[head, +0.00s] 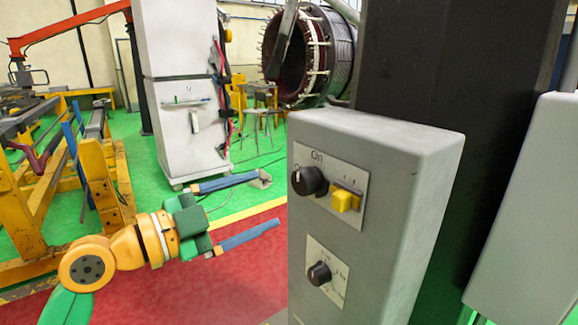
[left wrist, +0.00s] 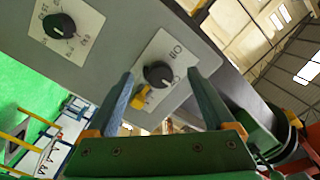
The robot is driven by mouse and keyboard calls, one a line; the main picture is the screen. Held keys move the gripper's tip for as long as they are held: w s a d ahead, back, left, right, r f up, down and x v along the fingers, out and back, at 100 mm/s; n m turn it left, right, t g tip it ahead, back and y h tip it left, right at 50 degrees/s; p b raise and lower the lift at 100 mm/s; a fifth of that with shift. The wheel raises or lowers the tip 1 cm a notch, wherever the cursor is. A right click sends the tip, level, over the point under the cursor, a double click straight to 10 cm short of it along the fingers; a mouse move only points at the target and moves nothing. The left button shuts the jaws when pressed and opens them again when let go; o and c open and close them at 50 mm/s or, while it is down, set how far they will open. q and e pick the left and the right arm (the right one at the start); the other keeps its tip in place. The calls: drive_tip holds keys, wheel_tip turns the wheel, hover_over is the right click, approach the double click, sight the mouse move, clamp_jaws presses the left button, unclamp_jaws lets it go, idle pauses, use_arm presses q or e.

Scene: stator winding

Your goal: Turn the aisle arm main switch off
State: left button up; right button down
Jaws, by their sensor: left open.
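The grey switch box (head: 375,150) stands at centre right in the head view. Its upper plate, marked "On", carries a black rotary knob (head: 309,181) with a yellow piece (head: 343,201) beside it. A second black knob (head: 319,273) sits on a lower plate. My left gripper (head: 268,203) is open and empty, left of the box, its blue fingers pointing towards the upper knob. In the left wrist view the upper knob (left wrist: 159,74) appears between the fingertips, apart from them. Which setting the knob points at is too small to tell. My right gripper is not in view.
A dark column (head: 455,60) rises behind the box, and another grey box (head: 535,200) stands at the right edge. A white cabinet (head: 180,40) and yellow frames (head: 100,185) stand back left. Red floor (head: 230,285) lies clear left of the box.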

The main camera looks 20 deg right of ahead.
sight(299, 183)
use_arm(q)
drive_tip(key=shift+s+d+r+m+g+h+p, duration=0.2)
drive_tip(key=shift+d+r+m+g+p, duration=0.15)
drive_tip(key=shift+d+r, duration=0.25)
drive_tip(key=shift+s+d+r+m+g+h+p, duration=0.1)
drive_tip(key=shift+s+d+r+m+g+p, duration=0.15)
drive_tip(key=shift+d+r+m, duration=0.25)
drive_tip(key=x, duration=0.1)
drive_tip(key=p+x, duration=0.1)
drive_tip(key=x, duration=0.1)
drive_tip(key=p+x, duration=0.1)
drive_tip(key=x, duration=0.1)
drive_tip(key=shift+s+d, duration=0.15)
drive_tip(key=shift+s, duration=0.2)
drive_tip(key=shift+w+d+f, duration=0.1)
drive_tip(key=shift+w, duration=0.15)
drive_tip(key=shift+c, duration=0.4)
drive_tip(key=c, duration=1.3)
